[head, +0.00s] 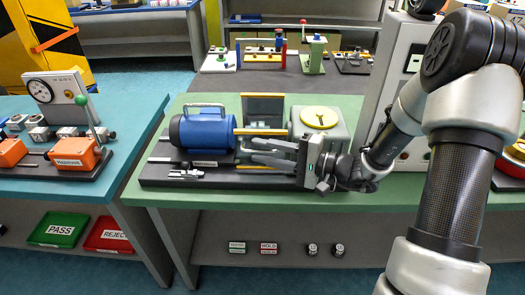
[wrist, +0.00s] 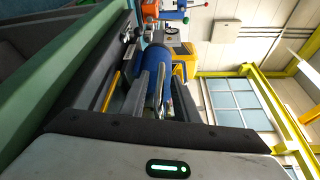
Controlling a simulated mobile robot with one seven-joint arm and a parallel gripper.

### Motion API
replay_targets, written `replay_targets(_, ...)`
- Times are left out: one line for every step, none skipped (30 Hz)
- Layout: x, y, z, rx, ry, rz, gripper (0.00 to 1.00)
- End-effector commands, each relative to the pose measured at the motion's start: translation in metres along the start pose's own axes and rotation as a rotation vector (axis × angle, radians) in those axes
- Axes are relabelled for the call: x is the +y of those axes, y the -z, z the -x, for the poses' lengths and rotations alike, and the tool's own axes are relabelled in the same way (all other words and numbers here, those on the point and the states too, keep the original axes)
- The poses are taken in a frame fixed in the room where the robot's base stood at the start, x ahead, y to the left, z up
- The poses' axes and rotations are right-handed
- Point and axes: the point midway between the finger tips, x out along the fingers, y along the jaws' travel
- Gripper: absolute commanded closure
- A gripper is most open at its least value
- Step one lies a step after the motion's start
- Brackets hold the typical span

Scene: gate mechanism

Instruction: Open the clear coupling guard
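The blue motor (head: 203,129) sits on a dark base plate on the green bench, with a pale housing with a yellow round cover (head: 319,117) to its right. Between them, a dark see-through panel, which looks like the coupling guard (head: 263,107), stands upright at the back. A yellow strip runs along its lower side. My gripper (head: 243,150) is in front of this gap, fingers pointing left toward the motor, apart and with nothing seen between them. In the wrist view the fingers (wrist: 147,94) are apart, with the blue motor (wrist: 160,75) beyond. The coupling itself is mostly hidden by my gripper.
A small metal clamp (head: 186,174) lies at the base plate's front left. A gauge fixture with orange blocks (head: 75,153) stands on the left bench. A grey cabinet (head: 405,65) stands at right behind my arm. The bench front edge is clear.

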Motion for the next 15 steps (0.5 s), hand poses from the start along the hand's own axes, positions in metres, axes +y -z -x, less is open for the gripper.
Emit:
replay_targets(0.0003,-0.0004,-0.0030,-0.001,-0.001,0.000,0.72)
replay_targets(0.0003,-0.0004,-0.0040,-0.001,-0.001,0.000,0.72)
replay_targets(0.0004,-0.0004,-0.0048,-0.001,-0.001,0.000,0.72)
replay_targets(0.0004,-0.0003,-0.0051,-0.001,-0.001,0.000,0.72)
replay_targets(0.0004,-0.0003,-0.0053,-0.001,-0.001,0.000,0.72)
replay_targets(0.0003,-0.0003,-0.0053,0.000,-0.001,0.000,0.72)
replay_targets(0.0003,-0.0002,-0.0053,0.000,-0.001,0.000,0.72)
replay_targets(0.0003,-0.0002,-0.0052,0.000,-0.001,0.000,0.72)
replay_targets(0.0003,-0.0002,-0.0051,0.000,-0.001,0.000,0.72)
replay_targets(0.0003,-0.0002,-0.0051,0.000,-0.001,0.000,0.72)
replay_targets(0.0003,-0.0002,-0.0050,0.000,-0.001,0.000,0.75)
replay_targets(0.0002,-0.0002,-0.0050,0.000,-0.001,0.000,0.82)
replay_targets(0.0002,-0.0002,-0.0049,0.000,-0.001,0.000,0.87)
replay_targets(0.0002,-0.0003,-0.0049,0.000,-0.001,0.000,0.92)
replay_targets(0.0002,-0.0002,-0.0049,0.000,-0.001,0.000,0.99)
